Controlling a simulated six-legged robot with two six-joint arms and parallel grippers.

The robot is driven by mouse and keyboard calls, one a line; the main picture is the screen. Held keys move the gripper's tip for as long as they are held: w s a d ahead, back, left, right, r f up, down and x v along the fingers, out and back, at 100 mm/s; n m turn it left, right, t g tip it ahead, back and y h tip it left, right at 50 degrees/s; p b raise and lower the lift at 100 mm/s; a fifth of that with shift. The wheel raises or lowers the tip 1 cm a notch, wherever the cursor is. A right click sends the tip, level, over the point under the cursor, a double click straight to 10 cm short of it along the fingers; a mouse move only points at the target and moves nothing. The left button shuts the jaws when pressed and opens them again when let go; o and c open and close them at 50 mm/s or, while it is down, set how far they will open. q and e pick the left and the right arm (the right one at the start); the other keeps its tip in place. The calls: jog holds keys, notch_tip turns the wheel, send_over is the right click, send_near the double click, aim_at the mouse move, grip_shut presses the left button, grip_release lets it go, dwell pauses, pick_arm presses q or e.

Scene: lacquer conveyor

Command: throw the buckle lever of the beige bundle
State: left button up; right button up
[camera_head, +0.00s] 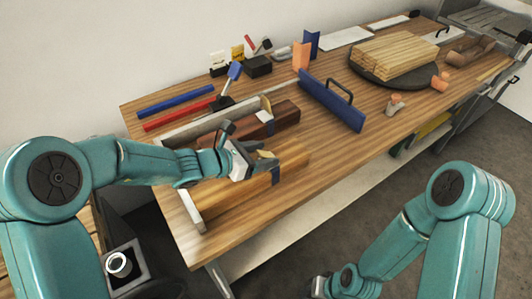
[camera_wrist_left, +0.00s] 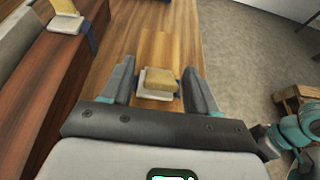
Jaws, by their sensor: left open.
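The beige bundle (camera_head: 292,160) lies near the front left edge of the workbench, a pale wooden block with a dark blue strap (camera_head: 275,177). My left gripper (camera_head: 268,160) is open just over it and partly hides it. In the left wrist view, the buckle (camera_wrist_left: 152,93) of the beige bundle, with its tan lever (camera_wrist_left: 162,80), shows between the two spread fingers. I cannot tell whether a finger touches the lever. My right arm hangs at the lower right; a dark part at its end shows in the wrist view, but its jaws are not clear.
A dark brown bundle (camera_head: 284,115) with its own buckle (camera_wrist_left: 66,22) lies behind the beige one. A blue board with a black handle (camera_head: 330,100) stands to the right. Red (camera_head: 180,114) and blue (camera_head: 175,100) bars lie at the back. The bench front right of the bundle is clear.

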pick_arm(q)
jog(key=shift+x, duration=0.85)
jog(key=c, duration=1)
jog(key=shift+o, duration=0.2)
jog(key=f+b, duration=0.1)
jog(key=b, duration=0.3)
jog(key=shift+s+a+t+h, duration=0.1)
jog(key=shift+a+t+h, duration=0.05)
jog(key=shift+t+h, duration=0.2)
jog(key=shift+b, duration=0.6)
jog(key=shift+r+h, duration=0.25)
jog(key=shift+r, duration=0.1)
jog(key=o, duration=1)
jog(key=shift+c, duration=0.2)
